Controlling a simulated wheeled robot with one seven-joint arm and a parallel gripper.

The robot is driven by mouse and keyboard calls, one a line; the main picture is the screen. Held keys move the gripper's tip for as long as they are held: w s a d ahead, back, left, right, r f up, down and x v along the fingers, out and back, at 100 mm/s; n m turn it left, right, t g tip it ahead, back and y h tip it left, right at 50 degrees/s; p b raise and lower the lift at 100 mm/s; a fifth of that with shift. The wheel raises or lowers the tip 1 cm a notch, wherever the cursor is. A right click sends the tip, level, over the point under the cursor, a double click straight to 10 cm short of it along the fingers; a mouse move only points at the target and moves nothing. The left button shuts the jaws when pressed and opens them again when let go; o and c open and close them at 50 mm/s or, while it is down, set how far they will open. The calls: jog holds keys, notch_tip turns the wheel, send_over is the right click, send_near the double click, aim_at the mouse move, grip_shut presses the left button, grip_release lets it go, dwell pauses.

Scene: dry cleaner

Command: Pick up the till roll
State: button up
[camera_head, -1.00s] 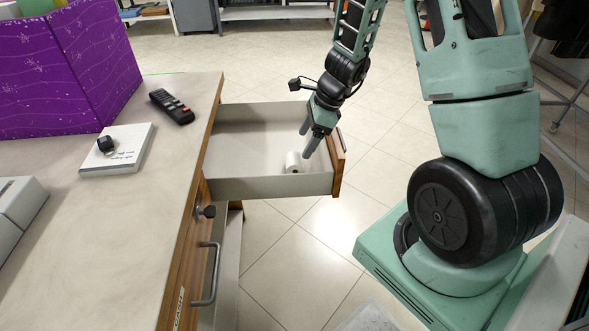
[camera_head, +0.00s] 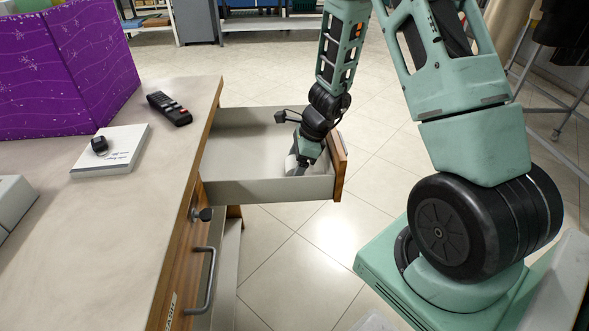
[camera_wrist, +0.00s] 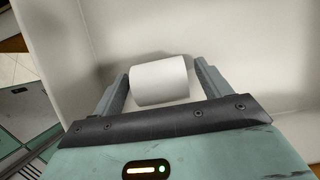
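The till roll (camera_wrist: 159,82) is a white cylinder lying on its side in the open drawer (camera_head: 260,190). In the head view it shows only as a small white patch (camera_head: 290,164), mostly hidden by my gripper. My gripper (camera_head: 296,170) is down inside the drawer near its front right end. In the wrist view my gripper's two grey fingers (camera_wrist: 160,88) stand apart, one on each side of the roll. A narrow gap shows beside the roll at each finger, so it is not clamped.
The drawer walls close in around my gripper, with the wooden drawer front (camera_head: 340,160) close on the right. The counter (camera_head: 110,225) on the left holds a remote (camera_head: 170,108), a white book (camera_head: 112,152) with a small black object, and a purple box (camera_head: 70,75).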

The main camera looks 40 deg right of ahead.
aim_at(294, 161)
jog(key=c, duration=1)
jog(key=shift+o, duration=0.2)
notch_tip(294, 161, up, 10)
jog(key=p, duration=0.4)
